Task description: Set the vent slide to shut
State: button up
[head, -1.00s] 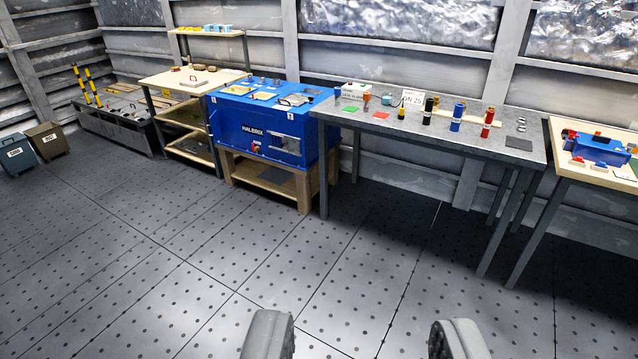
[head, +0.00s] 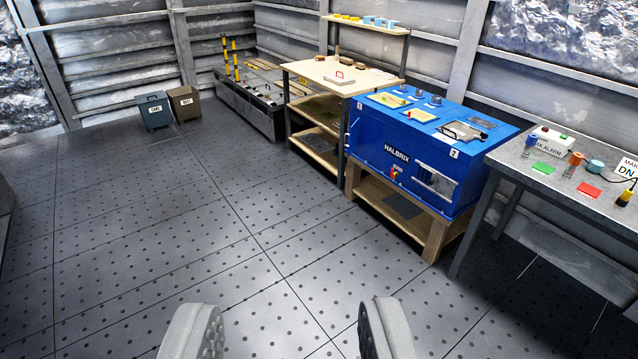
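The blue HALBRIX machine (head: 400,165) stands right of centre on a wooden stand (head: 437,235). A silver slotted panel (head: 436,184) is on the right of its front, beside a small red and yellow switch (head: 394,174). This panel may hold the vent slide, but it is too small to tell its setting. My gripper (head: 288,328) is open and empty at the bottom of the view, above the floor and well short of the machine.
A wooden shelf bench (head: 318,70) stands left of the machine, and a grey table (head: 520,165) with coloured parts stands right. A dark pallet-like bench (head: 250,108) and two bins (head: 154,112) are farther back left. The floor between is clear.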

aim_at(444, 186)
jog(key=u, duration=0.2)
jog(key=i, duration=1.4)
jog(key=z, duration=0.45)
jog(key=i, duration=1.55)
jog(key=z, duration=0.75)
jog(key=i, duration=0.55)
jog(key=z, duration=0.3)
